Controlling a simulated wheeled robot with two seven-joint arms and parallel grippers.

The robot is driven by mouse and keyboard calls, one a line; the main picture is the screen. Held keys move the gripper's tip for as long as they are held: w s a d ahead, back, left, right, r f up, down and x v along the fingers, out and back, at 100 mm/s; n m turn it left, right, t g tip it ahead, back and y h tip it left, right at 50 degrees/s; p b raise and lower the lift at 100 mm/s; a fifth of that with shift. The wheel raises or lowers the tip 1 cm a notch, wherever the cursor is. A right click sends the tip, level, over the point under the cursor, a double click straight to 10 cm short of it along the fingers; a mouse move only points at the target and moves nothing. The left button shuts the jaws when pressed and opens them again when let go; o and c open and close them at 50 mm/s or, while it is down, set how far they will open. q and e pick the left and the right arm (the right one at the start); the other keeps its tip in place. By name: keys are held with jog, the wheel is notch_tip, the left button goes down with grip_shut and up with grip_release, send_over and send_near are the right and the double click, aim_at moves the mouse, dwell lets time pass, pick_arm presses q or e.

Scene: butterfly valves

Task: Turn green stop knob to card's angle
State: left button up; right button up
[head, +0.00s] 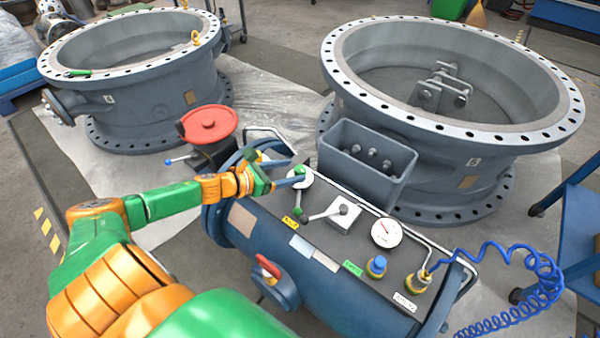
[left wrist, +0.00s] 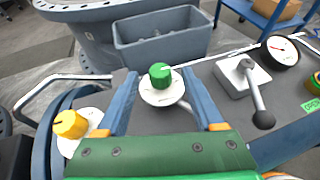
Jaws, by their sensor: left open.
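The green stop knob (left wrist: 160,75) stands on a round white dial (left wrist: 162,90) on the grey top of the blue tank. My left gripper (left wrist: 161,98) is open. In the left wrist view its two blue fingers lie on either side of the dial, with the green knob between and just beyond them. In the head view the left gripper (head: 284,173) reaches the same white dial (head: 302,182), and the fingers partly cover it. I cannot make out the card or its angle clearly. My right gripper is not in view.
A yellow knob (left wrist: 70,124) on another white dial stands left of the gripper. A lever on a white block (head: 343,214), a pressure gauge (head: 386,233) and a blue-topped knob (head: 377,265) lie to the right. A grey bin (head: 366,165) and metal rail stand close behind.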

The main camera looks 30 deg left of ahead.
aim_at(300, 169)
pick_arm(q)
jog(key=shift+x, duration=2.1)
grip_shut()
